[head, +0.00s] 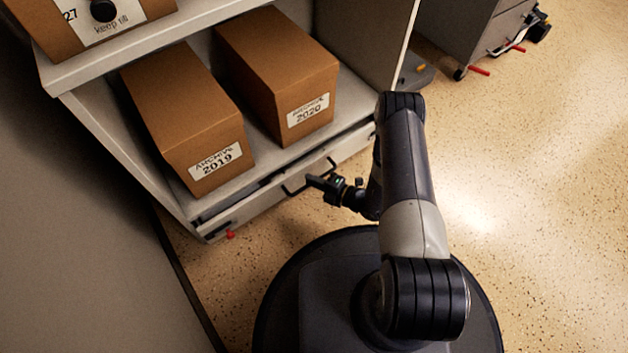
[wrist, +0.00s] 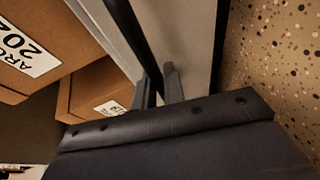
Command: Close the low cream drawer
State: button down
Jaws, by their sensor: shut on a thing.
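The low cream drawer (head: 255,206) is at the bottom of the cream shelf unit, under the shelf with the two boxes. A narrow dark gap shows along its top edge; how far out it stands is hard to tell. Its black bar handle (head: 294,189) is on the front. My gripper (head: 314,181) is at the right part of this handle. In the wrist view the dark handle bar (wrist: 128,32) runs down between my gripper's fingers (wrist: 157,88), which are shut on it. The drawer's pale front (wrist: 188,38) shows beside it.
Boxes marked Archive 2019 (head: 200,135) and Archive 2020 (head: 283,80) stand on the shelf above. A small red thing (head: 231,234) is at the drawer's lower left. A grey cabinet (head: 470,30) stands at the upper right. Speckled floor (head: 540,200) is clear on the right.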

aim_at(306, 171)
dwell(0.4)
jog(key=w+a, duration=0.2)
jog(key=w, duration=0.1)
jog(key=shift+w+a, duration=0.15)
jog(key=shift+w, duration=0.2)
jog(key=c, duration=1.5)
grip_release()
jog(key=shift+a, duration=0.1)
jog(key=p+v, duration=0.3)
jog(key=v, duration=0.8)
jog(key=shift+p, duration=0.3)
jog(key=shift+a+f, duration=0.1)
